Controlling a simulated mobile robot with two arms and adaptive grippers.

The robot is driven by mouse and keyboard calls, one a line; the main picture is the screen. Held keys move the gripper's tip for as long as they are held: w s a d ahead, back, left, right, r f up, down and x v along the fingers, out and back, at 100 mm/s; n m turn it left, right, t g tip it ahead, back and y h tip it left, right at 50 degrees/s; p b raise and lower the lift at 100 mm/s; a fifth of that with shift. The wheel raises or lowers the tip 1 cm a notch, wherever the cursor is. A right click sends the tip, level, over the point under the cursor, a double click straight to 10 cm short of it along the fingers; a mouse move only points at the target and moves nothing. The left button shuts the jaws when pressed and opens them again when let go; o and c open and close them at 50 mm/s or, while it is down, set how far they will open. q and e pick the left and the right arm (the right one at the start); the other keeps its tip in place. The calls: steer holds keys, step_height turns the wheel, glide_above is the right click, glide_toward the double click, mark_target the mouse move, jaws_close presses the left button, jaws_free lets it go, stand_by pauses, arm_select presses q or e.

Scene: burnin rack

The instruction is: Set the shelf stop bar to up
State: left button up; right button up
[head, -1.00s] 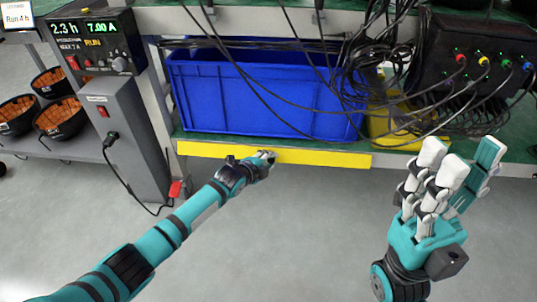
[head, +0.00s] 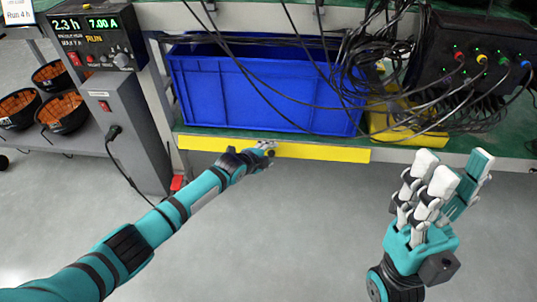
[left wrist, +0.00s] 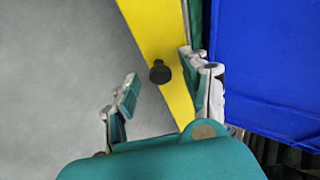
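The shelf stop bar, a long yellow strip (head: 325,152), runs along the front edge of the lower shelf, below the blue crate (head: 255,90). In the left wrist view the yellow bar (left wrist: 150,25) crosses the picture and a black knob (left wrist: 159,72) stands out from it. My left gripper (head: 268,148) is at the bar's front near its middle. In the left wrist view its fingers (left wrist: 163,92) are spread, with the knob showing between them and a gap on both sides. My right gripper (head: 450,170) is open and empty, in front of the shelf at the right.
Black cables hang over the crate and a yellow bin (head: 400,120). A dark box with coloured plugs (head: 480,60) is at the upper right. A grey cabinet (head: 135,140) with a display unit (head: 95,45) stands at the left. The floor in front is clear.

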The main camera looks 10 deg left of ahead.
arm_select(q)
steer(key=v, duration=1.2)
stand_by(0.3)
